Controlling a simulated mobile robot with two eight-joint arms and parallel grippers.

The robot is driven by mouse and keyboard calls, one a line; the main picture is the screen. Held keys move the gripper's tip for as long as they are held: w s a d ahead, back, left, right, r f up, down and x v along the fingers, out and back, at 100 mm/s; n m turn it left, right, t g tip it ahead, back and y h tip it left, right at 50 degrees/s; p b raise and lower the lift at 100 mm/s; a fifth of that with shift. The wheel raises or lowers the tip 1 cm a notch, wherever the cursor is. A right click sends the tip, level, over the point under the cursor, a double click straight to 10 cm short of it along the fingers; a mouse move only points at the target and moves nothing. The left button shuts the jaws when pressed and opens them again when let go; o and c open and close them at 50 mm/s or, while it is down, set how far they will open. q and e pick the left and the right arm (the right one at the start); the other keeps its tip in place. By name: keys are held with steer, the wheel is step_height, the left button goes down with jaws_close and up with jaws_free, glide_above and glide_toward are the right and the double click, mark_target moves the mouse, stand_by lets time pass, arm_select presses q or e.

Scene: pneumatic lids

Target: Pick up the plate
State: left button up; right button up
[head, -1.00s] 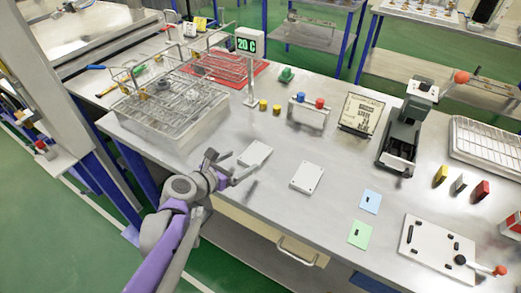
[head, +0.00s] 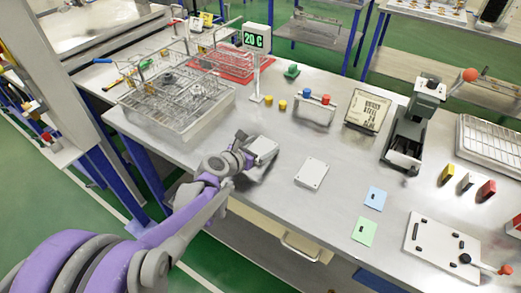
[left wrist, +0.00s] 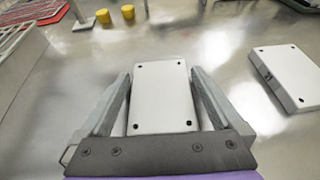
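A white rectangular plate with dark corner holes (head: 264,146) lies on the steel table; it also shows in the left wrist view (left wrist: 160,95). My left gripper (head: 250,155) is at this plate, with one finger on each side of it. In the left wrist view the gripper (left wrist: 160,72) is open, and narrow gaps show between the fingers and the plate. A second white plate (head: 312,172) lies to the right, clear of the fingers, and shows in the left wrist view too (left wrist: 290,75). My right gripper is not in view.
A wire basket in a tray (head: 175,105) stands to the left. Behind are a temperature display (head: 256,38), yellow caps (head: 283,104) and a button rack (head: 314,108). A dark press (head: 405,140) and blue (head: 375,198) and green cards (head: 364,231) are to the right.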

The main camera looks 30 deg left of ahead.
arm_select(q)
steer(key=c, duration=1.4)
steer(key=shift+r, duration=0.1)
